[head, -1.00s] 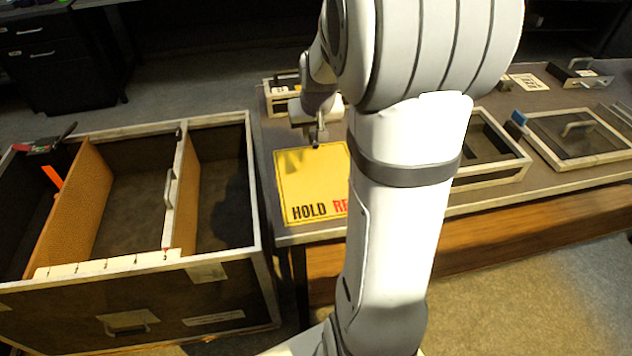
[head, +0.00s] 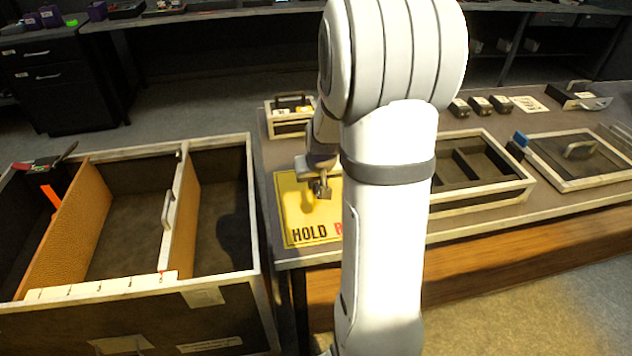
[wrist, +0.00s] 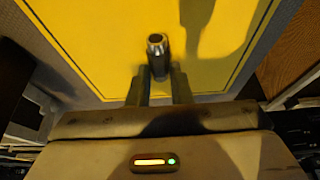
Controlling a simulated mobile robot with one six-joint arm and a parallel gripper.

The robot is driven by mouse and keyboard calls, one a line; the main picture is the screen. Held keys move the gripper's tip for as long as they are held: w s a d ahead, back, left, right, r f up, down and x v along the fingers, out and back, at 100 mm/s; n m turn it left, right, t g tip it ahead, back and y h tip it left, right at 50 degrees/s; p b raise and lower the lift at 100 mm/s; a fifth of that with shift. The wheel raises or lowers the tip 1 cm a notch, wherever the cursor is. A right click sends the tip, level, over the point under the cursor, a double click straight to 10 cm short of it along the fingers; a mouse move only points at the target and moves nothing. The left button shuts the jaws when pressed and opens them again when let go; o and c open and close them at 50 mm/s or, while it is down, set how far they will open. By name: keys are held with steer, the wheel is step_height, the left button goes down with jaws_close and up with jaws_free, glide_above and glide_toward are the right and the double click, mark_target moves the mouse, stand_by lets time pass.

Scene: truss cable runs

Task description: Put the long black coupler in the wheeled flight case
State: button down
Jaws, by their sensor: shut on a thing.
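My gripper (head: 321,193) is over the yellow HOLD sheet (head: 300,212) at the bench's left end. In the wrist view, my gripper (wrist: 158,88) is shut on a dark cylinder with a bright metal end, which looks like the long black coupler (wrist: 157,58). The coupler points away from the wrist over the yellow sheet; its clearance above the sheet is hard to tell. The flight case (head: 257,245) stands open to the left of the bench, apart from my gripper. Its wheels are not in view.
A tan divider (head: 72,225) and a handled divider (head: 170,215) split the case; the middle and right compartments look empty. A tool (head: 47,163) lies across its left rim. A small crate (head: 288,125), a divided tray (head: 470,170) and a lidded box (head: 580,155) stand on the bench.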

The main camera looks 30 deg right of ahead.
steer(key=shift+f, duration=0.15)
steer(key=c, duration=1.3)
jaws_free()
